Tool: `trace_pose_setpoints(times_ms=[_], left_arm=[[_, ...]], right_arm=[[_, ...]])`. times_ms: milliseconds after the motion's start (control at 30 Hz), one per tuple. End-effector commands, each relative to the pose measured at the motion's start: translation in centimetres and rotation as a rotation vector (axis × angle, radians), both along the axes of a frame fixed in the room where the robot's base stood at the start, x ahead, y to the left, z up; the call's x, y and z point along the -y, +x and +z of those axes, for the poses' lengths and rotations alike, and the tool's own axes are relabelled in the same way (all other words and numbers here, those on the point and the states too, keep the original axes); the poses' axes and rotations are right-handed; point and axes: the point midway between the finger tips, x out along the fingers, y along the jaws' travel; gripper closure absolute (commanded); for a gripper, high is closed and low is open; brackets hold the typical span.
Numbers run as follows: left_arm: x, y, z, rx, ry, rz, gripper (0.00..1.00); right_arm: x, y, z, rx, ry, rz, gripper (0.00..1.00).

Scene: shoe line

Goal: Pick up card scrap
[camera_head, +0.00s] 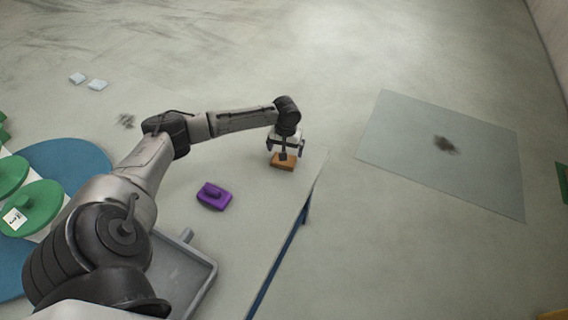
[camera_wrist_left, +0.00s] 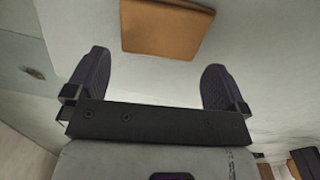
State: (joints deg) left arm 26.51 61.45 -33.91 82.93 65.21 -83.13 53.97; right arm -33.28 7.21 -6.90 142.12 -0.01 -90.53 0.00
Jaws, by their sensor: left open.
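My left gripper (camera_head: 285,145) is open, with its fingers pointing down just above an orange-brown flat block (camera_head: 284,163) near the corner of the pale table. In the left wrist view the two dark fingers (camera_wrist_left: 150,88) are spread apart. The orange-brown piece (camera_wrist_left: 165,29) lies beyond their tips, not between them, with its top edge cut off. Two small pale flat pieces (camera_head: 97,85) lie at the upper left. I cannot tell for certain which of these is the card scrap. My right gripper is not in view.
A purple block (camera_head: 213,196) with a raised top lies left of the gripper. A grey tray (camera_head: 205,275) is below my arm. Green discs (camera_head: 38,205) and a blue round surface (camera_head: 75,160) are at left. A grey mat (camera_head: 400,125) with a dark smudge lies on the floor at right.

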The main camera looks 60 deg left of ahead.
Motion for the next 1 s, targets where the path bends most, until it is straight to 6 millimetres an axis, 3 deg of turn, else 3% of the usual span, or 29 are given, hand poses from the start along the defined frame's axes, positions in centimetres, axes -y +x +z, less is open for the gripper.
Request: trace_pose_setpoints(times_ms=[33, 200, 467, 800, 1000], left_arm=[[0.0, 0.0, -1.2, 0.0, 0.0, 0.0, 0.0], [0.0, -0.1, -2.9, 0.001, 0.001, 0.0, 0.0], [0.0, -0.1, -2.9, 0.001, 0.001, -0.001, 0.01], [0.0, -0.1, -2.9, 0.001, 0.001, -0.001, 0.32], [0.0, -0.1, -2.9, 0.001, 0.001, -0.001, 0.32]], right_arm=[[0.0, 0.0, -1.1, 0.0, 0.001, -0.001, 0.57], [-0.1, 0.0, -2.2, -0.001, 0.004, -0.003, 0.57], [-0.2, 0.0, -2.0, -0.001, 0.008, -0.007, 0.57], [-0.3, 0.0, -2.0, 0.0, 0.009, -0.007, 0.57], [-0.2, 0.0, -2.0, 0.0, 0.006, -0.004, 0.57]])
